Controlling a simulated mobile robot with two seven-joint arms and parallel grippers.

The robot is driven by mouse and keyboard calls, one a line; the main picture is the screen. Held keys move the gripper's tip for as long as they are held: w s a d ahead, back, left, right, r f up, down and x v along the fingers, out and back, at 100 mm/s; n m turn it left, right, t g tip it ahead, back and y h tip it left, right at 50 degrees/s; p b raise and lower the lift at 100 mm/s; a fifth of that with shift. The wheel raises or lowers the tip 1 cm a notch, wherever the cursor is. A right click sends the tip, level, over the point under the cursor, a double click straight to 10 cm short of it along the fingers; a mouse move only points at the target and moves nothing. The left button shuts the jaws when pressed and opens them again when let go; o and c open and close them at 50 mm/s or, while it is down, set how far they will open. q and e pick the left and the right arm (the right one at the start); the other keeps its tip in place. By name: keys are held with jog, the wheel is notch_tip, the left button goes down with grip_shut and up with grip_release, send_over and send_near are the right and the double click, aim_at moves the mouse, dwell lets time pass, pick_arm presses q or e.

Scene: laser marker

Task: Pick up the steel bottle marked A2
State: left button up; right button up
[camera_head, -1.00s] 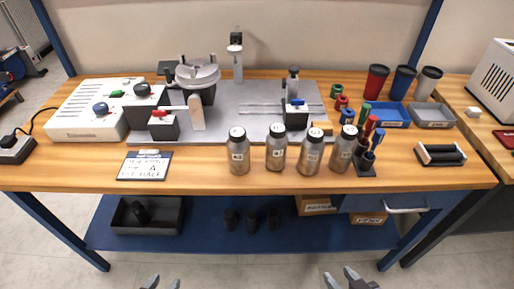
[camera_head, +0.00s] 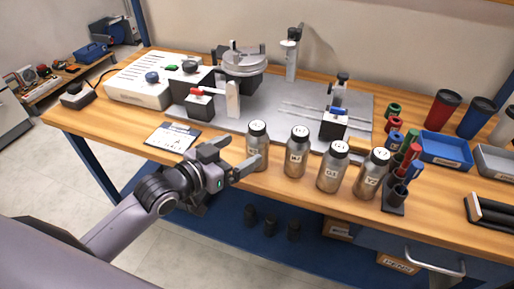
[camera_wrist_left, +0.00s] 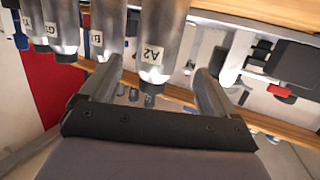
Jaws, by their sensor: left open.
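The steel bottle marked A2 (camera_head: 257,150) is the leftmost in a row of steel bottles near the table's front edge, upright with a dark cap and white top. Its A2 label shows in the left wrist view (camera_wrist_left: 153,40), where the bottle appears upside down. My left gripper (camera_head: 235,157) is open and empty, reaching in from the left at the bottle. In the left wrist view its fingers (camera_wrist_left: 158,72) lie on either side of the bottle, with gaps. How far the bottle is between them is hard to tell. My right gripper is out of view.
A bottle marked B (camera_head: 296,155) stands close right of A2, with two more bottles (camera_head: 332,168) (camera_head: 371,174) beyond. A grey plate with the marking machine (camera_head: 242,62) is behind. A sign card (camera_head: 172,136) lies left. A pen holder (camera_head: 395,194) stands right.

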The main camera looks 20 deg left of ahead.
aim_at(249, 146)
pick_arm(q)
jog(key=shift+d+x, duration=0.2)
jog(key=shift+x, duration=3)
jog(key=shift+r, duration=0.1)
jog(key=c, duration=1.1)
